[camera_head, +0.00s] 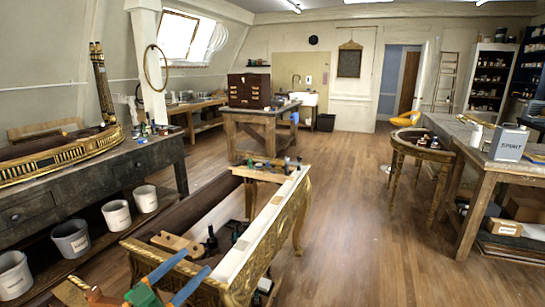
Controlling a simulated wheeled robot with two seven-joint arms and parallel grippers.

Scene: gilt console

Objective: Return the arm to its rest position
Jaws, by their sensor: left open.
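My left gripper (196,261) comes in at the bottom left. Its two blue fingers are apart and point up and to the right, with nothing visible between them. In the picture they overlap the near end of the gilt console (262,232), a long carved gold frame. I cannot tell how far above the console the fingers are. Only the front part of my left arm shows; the rest is out of frame. My right gripper is not in view.
A dark workbench (150,163) stands along the left, with white buckets (117,215) on its lower shelf. A round gilt table (422,152) and a wooden bench (484,188) stand at the right. The wooden floor (352,235) between console and bench is clear.

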